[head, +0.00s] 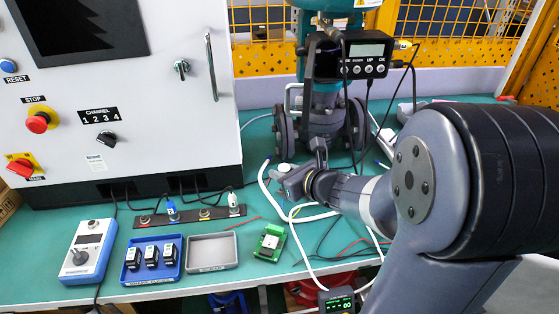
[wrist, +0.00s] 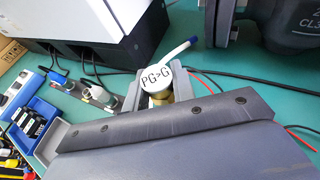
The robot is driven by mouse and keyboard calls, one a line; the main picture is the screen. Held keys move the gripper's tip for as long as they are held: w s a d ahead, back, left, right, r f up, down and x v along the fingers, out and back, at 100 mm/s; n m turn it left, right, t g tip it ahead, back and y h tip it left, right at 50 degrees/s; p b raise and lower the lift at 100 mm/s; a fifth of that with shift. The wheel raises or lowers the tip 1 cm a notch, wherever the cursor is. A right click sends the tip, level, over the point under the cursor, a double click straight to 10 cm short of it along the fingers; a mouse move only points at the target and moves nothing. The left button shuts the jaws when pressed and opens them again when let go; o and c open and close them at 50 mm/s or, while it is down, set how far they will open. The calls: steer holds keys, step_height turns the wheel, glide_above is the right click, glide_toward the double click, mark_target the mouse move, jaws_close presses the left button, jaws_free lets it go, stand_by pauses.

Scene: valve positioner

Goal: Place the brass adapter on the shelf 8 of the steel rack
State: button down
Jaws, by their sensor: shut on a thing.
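The brass adapter (wrist: 156,96) is between my gripper's jaws (wrist: 153,88) in the wrist view. It has a round white top marked "PG>G" and a strip of brass shows below it. My gripper (head: 291,180) is shut on it. In the head view, the white top of the adapter (head: 284,168) shows at the jaws, over the green bench in front of the valve. My gripper's body hides its lower part in the wrist view. Neither the steel rack nor shelf 8 can be made out in either view.
The control cabinet (head: 130,100) stands at left, and the valve with its positioner (head: 345,66) stands behind my gripper. A white hose (head: 298,240) and cables cross the bench. A blue tray (head: 133,275), grey tray (head: 211,264) and green circuit board (head: 270,242) lie in front.

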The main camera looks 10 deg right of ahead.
steer(key=s, duration=1.1)
steer(key=w+d+r+m+h+p, duration=0.1)
steer(key=w+d+r+p, duration=0.1)
steer(key=w+p, duration=0.3)
steer(key=w+d+r+m+t+h+p, duration=0.1)
steer(key=w+d+r+p, duration=0.1)
steer(key=w+p, duration=0.4)
steer(key=w+d, duration=0.1)
steer(key=w, duration=0.3)
steer(key=shift+m+h, duration=0.3)
steer(key=shift+h, duration=0.1)
steer(key=shift+r, duration=0.1)
